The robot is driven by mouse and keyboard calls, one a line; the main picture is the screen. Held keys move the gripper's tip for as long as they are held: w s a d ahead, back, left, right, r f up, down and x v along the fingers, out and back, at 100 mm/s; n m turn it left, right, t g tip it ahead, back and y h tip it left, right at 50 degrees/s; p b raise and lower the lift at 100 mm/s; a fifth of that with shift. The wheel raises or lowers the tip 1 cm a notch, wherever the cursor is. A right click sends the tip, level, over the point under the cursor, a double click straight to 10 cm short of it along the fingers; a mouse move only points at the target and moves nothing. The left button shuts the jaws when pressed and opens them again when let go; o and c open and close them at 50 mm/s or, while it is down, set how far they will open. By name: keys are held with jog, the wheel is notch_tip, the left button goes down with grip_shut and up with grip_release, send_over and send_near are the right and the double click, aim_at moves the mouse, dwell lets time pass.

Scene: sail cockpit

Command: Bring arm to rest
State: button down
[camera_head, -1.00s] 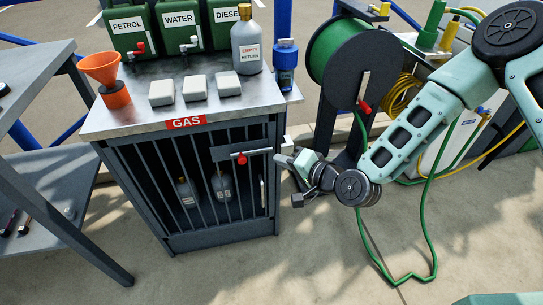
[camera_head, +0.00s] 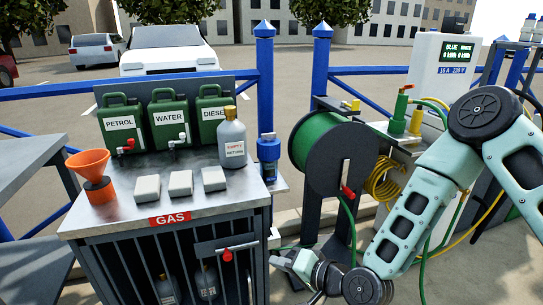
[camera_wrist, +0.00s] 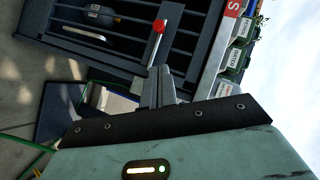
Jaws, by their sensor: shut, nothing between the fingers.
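My arm reaches in from the right in the head view, with its end low in the picture beside the gas cage. My gripper (camera_head: 284,261) points left toward the right side of the cage front and looks empty. In the wrist view the fingers (camera_wrist: 159,86) are together with nothing between them. The gas cage (camera_head: 165,238) has a barred front, a red GAS label and a latch with a red knob (camera_head: 227,255). The knob also shows in the wrist view (camera_wrist: 159,26), ahead of the fingers. I cannot tell the exact gap between gripper and cage.
On the cage top stand an orange funnel (camera_head: 90,167), several white blocks, a grey bottle (camera_head: 231,140) and green canisters (camera_head: 170,120). A green hose reel (camera_head: 333,157) stands behind my arm. A grey table (camera_head: 28,165) is at the left.

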jog(key=s+d+r+n+g+h, duration=0.5)
jog(key=s+r, duration=0.3)
jog(key=s, duration=0.4)
jog(key=s+d+r+n+g+h, duration=0.45)
jog(key=s+d+r+n, duration=0.2)
jog(key=s+r, duration=0.4)
notch_tip(320, 180, up, 14)
jog(key=p, duration=1.6)
jog(key=shift+s+t+h, duration=0.35)
jog(key=shift+t, duration=0.1)
jog(key=shift+f+m, duration=0.15)
jog(key=shift+m, duration=0.1)
